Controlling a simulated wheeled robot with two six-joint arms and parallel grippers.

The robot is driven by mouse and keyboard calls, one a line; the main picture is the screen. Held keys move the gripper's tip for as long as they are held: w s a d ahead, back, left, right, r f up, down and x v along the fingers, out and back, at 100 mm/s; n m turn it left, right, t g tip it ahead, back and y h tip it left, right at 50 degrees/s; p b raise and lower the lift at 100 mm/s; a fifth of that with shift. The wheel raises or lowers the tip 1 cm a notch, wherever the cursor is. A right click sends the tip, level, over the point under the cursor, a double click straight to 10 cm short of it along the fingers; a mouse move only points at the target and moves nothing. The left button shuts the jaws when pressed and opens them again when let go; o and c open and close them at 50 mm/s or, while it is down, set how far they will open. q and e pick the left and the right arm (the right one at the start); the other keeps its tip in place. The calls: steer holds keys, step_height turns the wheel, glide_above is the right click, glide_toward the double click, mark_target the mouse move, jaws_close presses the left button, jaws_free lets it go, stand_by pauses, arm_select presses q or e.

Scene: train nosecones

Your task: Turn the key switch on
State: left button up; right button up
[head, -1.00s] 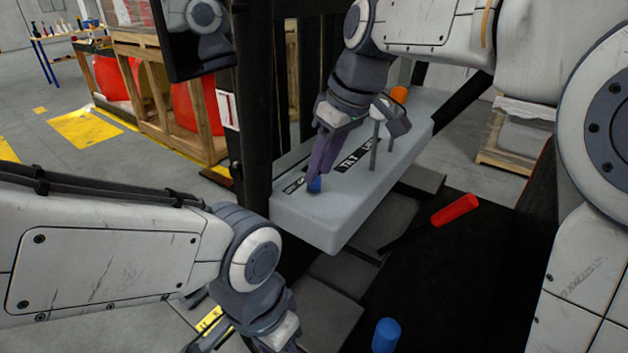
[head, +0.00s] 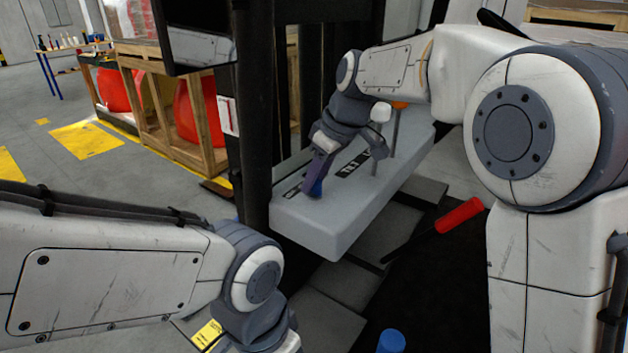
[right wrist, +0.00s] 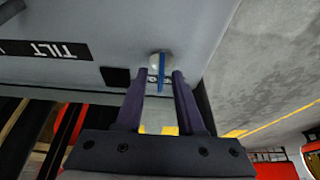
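The key switch (right wrist: 160,68) shows in the right wrist view as a pale round base with a blue key standing out of it on the grey panel. In the head view the blue key (head: 317,187) is mostly hidden by my right gripper. My right gripper (head: 313,188) reaches down to the panel's near left end. In the right wrist view its two dark fingers (right wrist: 163,82) are apart, one on each side of the blue key, with gaps visible. My left gripper is at the bottom edge of the head view, its fingertips out of frame.
The grey control panel (head: 345,232) has black labels and several levers, including one with a white knob (head: 380,111). A red-handled lever (head: 459,215) and a blue knob (head: 391,341) stand to the right and below. A dark post (head: 252,120) rises left of the panel.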

steer(key=shift+f, duration=0.2)
steer(key=shift+c, duration=0.3)
jaws_close()
